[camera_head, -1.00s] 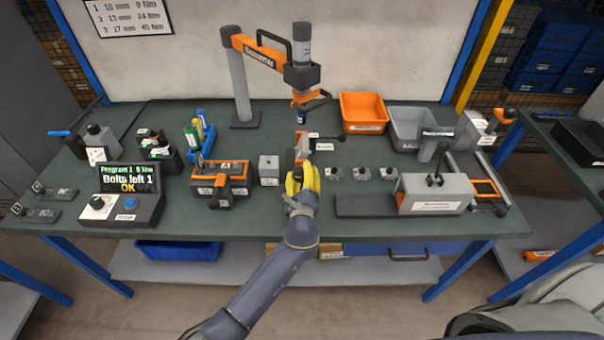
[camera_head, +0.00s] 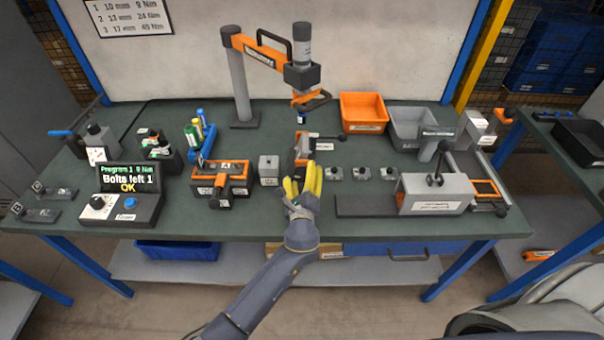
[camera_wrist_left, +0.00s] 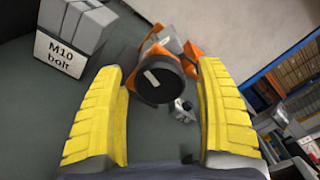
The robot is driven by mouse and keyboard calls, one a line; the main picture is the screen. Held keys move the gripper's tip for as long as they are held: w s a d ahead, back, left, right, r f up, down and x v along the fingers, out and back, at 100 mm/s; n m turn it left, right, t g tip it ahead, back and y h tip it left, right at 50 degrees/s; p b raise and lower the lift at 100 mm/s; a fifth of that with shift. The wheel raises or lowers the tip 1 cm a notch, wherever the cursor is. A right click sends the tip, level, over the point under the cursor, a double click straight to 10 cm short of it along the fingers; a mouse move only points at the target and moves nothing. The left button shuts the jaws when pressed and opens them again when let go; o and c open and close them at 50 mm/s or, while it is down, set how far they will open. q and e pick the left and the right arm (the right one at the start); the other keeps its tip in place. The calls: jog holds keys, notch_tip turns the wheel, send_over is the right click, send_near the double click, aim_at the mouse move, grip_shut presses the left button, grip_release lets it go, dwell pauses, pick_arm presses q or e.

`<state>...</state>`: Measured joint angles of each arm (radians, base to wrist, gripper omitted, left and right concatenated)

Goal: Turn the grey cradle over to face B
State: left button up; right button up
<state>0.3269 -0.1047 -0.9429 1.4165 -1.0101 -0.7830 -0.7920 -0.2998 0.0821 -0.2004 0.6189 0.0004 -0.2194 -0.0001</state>
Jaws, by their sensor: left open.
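My left gripper (camera_head: 303,177) is open, its yellow fingers pointing away over the front middle of the bench. A dark-and-orange fixture marked A (camera_head: 225,182) sits to the left. I cannot tell which of these is the grey cradle; no letter B is readable on either. My right gripper is not in view.
A grey block (camera_head: 268,170) labelled M10 bolt (camera_wrist_left: 78,30) stands left of the gripper. Several small grey parts (camera_head: 361,173) lie to the right. An orange-armed tool (camera_head: 301,72) hangs above. The display (camera_head: 128,178) reads "Bolts left 1, OK".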

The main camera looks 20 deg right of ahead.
pick_arm(q)
jog(key=v, duration=1.1)
